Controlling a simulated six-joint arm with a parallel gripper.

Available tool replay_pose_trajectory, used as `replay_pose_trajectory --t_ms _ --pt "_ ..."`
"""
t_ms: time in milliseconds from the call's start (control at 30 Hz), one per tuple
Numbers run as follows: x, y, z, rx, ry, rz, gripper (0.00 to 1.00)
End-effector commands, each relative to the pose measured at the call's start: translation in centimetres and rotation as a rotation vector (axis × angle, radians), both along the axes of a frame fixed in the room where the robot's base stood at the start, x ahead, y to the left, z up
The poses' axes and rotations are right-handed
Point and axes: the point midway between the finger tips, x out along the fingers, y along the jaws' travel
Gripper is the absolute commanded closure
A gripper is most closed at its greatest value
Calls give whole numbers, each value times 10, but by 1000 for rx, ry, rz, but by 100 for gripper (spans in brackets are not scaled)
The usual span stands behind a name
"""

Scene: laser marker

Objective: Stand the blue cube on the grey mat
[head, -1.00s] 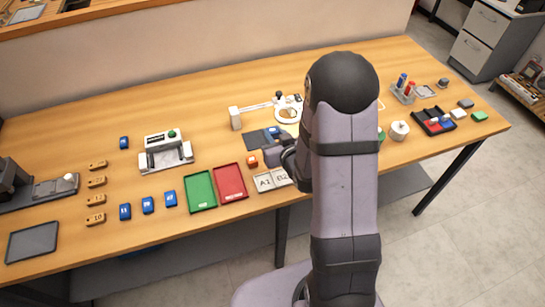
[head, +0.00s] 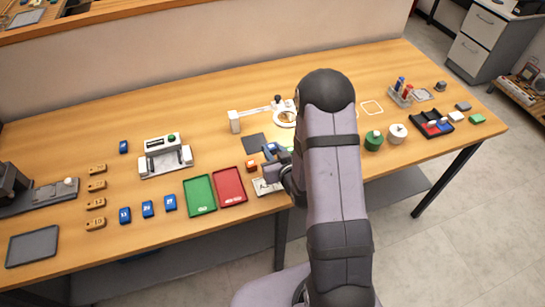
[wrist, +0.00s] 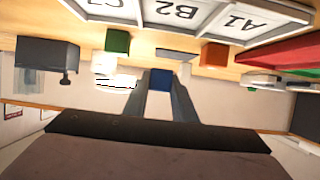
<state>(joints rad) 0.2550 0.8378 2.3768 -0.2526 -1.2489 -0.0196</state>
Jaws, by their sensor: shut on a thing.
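The blue cube (head: 271,147) is between the fingers of my gripper (head: 277,154), near the middle of the table in the head view. In the wrist view the blue cube (wrist: 160,80) shows between the two fingertips. My gripper is shut on it. The dark grey mat (head: 253,144) lies flat just left of the cube in the head view. The cube looks beside the mat in the picture; its height above the table is hard to tell. My arm hides the area right of the gripper.
An orange cube (head: 251,165) sits just in front of the mat. A lettered tray (head: 262,187) is below it, with a red tray (head: 230,184) and a green tray (head: 199,195) to the left. A white device with a ring (head: 284,116) stands behind.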

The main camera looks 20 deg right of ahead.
Motion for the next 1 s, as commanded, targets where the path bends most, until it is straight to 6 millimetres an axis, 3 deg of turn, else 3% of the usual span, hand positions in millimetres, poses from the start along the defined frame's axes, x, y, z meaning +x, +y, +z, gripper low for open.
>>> replay_pose_trajectory --t_ms 400,1000 --pt "0 0 -33 0 2 0 97" --pt "0 0 -45 0 0 0 97"
